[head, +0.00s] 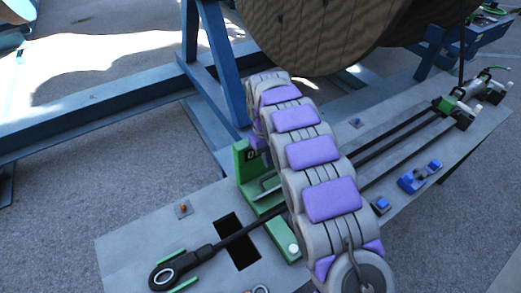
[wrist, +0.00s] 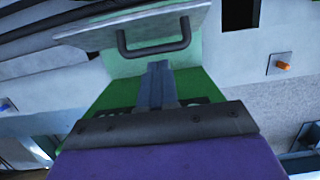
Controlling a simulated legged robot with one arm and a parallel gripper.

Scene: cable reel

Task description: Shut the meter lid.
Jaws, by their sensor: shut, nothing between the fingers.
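The green meter (head: 243,170) stands on the grey bench in the head view, partly hidden behind my arm. A pale plate with a dark U-shaped handle (wrist: 155,47), apparently the lid, shows at the top of the wrist view against the meter's green body (wrist: 108,97). How far the lid is tilted I cannot tell. My gripper (wrist: 158,68) is shut and empty, its fingertips just below the handle in the wrist picture. Whether they touch it I cannot tell. In the head view my arm hides the fingertips.
A large wooden cable reel (head: 320,32) on a blue frame (head: 213,55) stands behind the bench. The bench (head: 140,225) has a dark slot, black cable with an eye end (head: 172,274), an orange-topped peg (head: 183,208) and a blue clamp (head: 418,178). Bare ground lies left.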

